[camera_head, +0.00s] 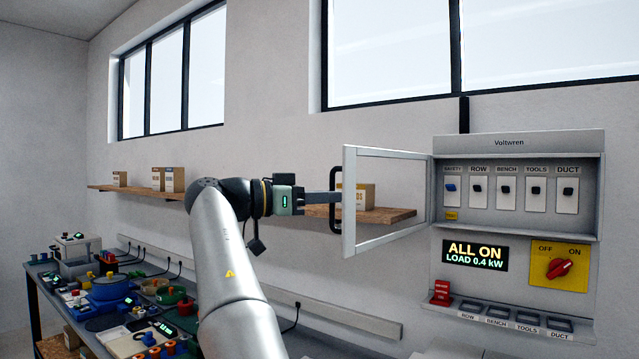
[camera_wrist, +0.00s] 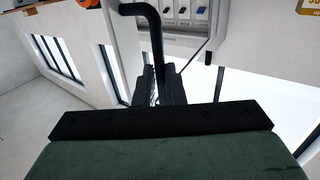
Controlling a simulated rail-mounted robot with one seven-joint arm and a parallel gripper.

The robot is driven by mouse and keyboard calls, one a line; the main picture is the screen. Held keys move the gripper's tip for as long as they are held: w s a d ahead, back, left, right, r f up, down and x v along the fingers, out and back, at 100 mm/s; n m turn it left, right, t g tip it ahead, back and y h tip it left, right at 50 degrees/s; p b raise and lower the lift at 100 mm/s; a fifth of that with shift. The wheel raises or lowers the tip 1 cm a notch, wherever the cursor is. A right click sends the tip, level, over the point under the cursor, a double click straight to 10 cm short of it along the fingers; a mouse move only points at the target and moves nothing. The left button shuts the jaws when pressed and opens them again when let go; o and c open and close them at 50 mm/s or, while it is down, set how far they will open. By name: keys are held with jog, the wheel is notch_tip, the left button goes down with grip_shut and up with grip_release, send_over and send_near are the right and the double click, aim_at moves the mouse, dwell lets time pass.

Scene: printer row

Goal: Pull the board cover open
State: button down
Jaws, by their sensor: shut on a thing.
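The board cover (camera_head: 348,200) is a pale frame with a see-through pane, hinged at the left side of the Voltwren board (camera_head: 520,143). It stands swung out to the left, and the board's switches show uncovered. My gripper (camera_head: 330,199) is shut on the black cover handle (camera_head: 336,222) at the cover's free edge. In the wrist view the curved black handle (camera_wrist: 152,25) runs down to my gripper's fingertips (camera_wrist: 160,80). The exact contact between fingers and handle is partly hidden.
The board carries a row of switches (camera_head: 507,188), a lit display (camera_head: 475,254) and a red rotary knob (camera_head: 559,268). A wooden shelf (camera_head: 388,215) with a cardboard box (camera_head: 362,196) is behind the cover. A cluttered bench (camera_head: 110,300) stands at the left.

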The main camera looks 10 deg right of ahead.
jog(key=shift+w+d+f, duration=0.1)
jog(key=shift+w, duration=0.25)
jog(key=c, duration=1.5)
grip_release()
jog(key=shift+w+d+f+g, duration=0.1)
jog(key=shift+w+d+g, duration=0.05)
jog(key=shift+d+g, duration=0.25)
jog(key=s+a+p, duration=0.2)
jog(key=a+p, duration=0.6)
jog(key=a, duration=0.9)
jog(key=shift+a, duration=0.4)
jog(key=shift+s, duration=0.1)
